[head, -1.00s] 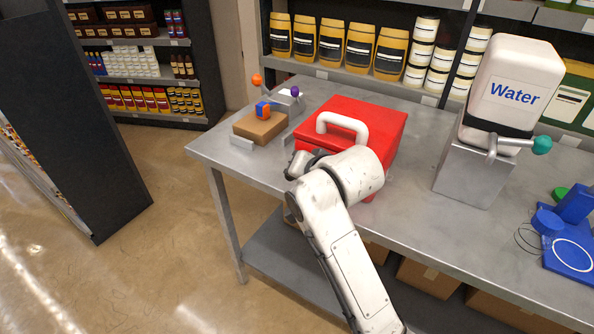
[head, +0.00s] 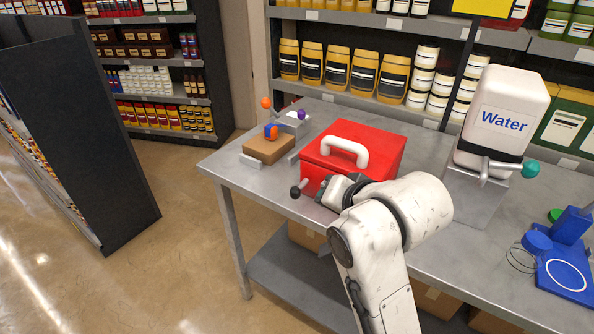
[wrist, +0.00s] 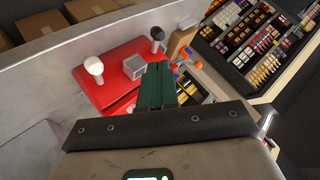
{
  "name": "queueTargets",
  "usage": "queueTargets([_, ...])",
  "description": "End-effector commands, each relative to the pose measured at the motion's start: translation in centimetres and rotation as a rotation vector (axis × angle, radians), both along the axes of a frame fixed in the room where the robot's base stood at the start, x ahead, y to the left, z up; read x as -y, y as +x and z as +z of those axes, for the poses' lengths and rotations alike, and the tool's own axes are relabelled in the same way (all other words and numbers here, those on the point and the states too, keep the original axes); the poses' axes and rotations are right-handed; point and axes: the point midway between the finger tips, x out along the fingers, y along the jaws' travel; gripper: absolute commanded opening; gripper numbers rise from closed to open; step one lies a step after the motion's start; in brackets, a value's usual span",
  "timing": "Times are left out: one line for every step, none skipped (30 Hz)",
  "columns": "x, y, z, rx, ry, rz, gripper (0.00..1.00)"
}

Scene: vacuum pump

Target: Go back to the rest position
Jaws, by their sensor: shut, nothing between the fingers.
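The red box (head: 362,146) with a white handle (head: 344,150) stands on the grey table. A black ball knob (head: 295,191) sticks out at its near left side. In the wrist view the red box (wrist: 105,92) carries a white knob (wrist: 93,66), a small grey block (wrist: 135,67) and a black knob (wrist: 157,34). My gripper (wrist: 158,72) has its dark green fingers together and empty, overlapping the red box in that view. I cannot tell the gap between them. In the head view my arm's end is in front of the box's near side and the fingers are hidden.
A brown block (head: 267,150) with a blue and orange piece on it lies left of the box. The water container (head: 502,115) on its metal stand and a blue device (head: 566,265) are at the right. Shelves line the back; a dark shelf unit (head: 85,130) stands left.

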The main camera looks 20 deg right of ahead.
Motion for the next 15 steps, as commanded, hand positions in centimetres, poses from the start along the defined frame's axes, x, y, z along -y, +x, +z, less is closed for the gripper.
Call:
queueTargets([0.0,-0.1,0.0,0.0,0.0,0.0,0.0])
queueTargets([0.0,-0.1,0.0,0.0,0.0,0.0,0.0])
queueTargets([0.0,-0.1,0.0,-0.001,-0.001,0.001,0.0])
queueTargets([0.0,-0.2,-0.2,-0.005,-0.002,0.001,0.0])
queueTargets([0.1,-0.3,-0.5,-0.012,-0.006,0.004,0.0])
queueTargets([0.1,-0.7,-1.3,-0.026,-0.015,0.01,0.0])
queueTargets([0.2,-1.1,-2.0,-0.041,-0.024,0.016,0.0])
queueTargets([0.3,-1.6,-3.1,-0.062,-0.036,0.025,0.0])
queueTargets([0.5,-2.5,-4.7,-0.094,-0.057,0.039,0.0])
queueTargets([0.7,-3.4,-6.1,-0.124,-0.076,0.054,0.0])
queueTargets([0.9,-4.4,-7.6,-0.157,-0.096,0.071,0.0])
queueTargets([1.1,-6.0,-9.8,-0.207,-0.127,0.097,0.0])
queueTargets([1.4,-7.2,-11.4,-0.244,-0.15,0.121,0.0])
queueTargets([1.6,-8.6,-13.0,-0.282,-0.174,0.145,0.0])
queueTargets([2.0,-10.5,-15.1,-0.333,-0.205,0.179,0.0])
